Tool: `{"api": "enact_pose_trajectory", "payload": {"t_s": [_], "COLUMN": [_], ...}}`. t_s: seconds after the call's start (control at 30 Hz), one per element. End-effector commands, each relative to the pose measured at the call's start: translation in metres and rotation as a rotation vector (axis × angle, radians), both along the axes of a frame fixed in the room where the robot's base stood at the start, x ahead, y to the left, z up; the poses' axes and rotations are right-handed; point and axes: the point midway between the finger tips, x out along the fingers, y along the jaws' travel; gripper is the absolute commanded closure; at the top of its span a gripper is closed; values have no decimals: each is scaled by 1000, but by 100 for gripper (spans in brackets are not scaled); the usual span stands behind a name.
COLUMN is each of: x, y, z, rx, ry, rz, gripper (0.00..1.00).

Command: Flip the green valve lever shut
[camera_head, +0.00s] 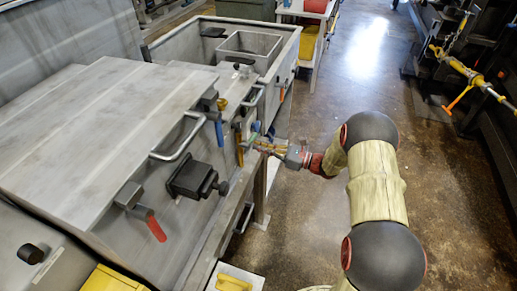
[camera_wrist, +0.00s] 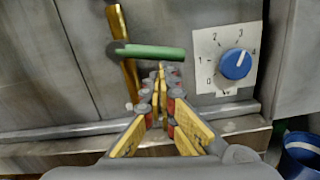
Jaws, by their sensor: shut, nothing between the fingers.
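The green valve lever (camera_wrist: 155,52) lies roughly horizontal in the wrist view. Its left end meets a dark pivot on a yellow upright pipe (camera_wrist: 118,25), and its free end points right. My gripper (camera_wrist: 162,82) is shut and empty. Its fingertips appear just below the lever's right half; I cannot tell whether they touch it. In the head view my gripper (camera_head: 262,147) is at the front of the grey machine, close to the yellow pipe (camera_head: 239,146). The lever is small and hard to make out there.
A blue dial knob (camera_wrist: 236,64) on a numbered white plate is right of the lever. A grey ledge (camera_wrist: 60,130) runs below. In the head view a black box (camera_head: 191,180), a red handle (camera_head: 156,228) and a blue handle (camera_head: 220,132) stick out nearby.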

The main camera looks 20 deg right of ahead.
Motion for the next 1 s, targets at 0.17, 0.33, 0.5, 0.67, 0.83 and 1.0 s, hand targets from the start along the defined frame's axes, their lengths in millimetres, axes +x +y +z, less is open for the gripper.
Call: {"api": "enact_pose_trajectory", "payload": {"t_s": [0.17,0.33,0.5,0.67,0.83,1.0], "x": [4,5,6,6,6,4], "y": [-3,-4,-4,-4,-4,-5], "z": [8,10,10,10,9,4], "rx": [-23,-23,-23,-22,-22,-22], "ry": [-35,-34,-34,-34,-32,-31], "rz": [0,0,0,0,0,0], "gripper": [100,100,100,100,100,100]}}
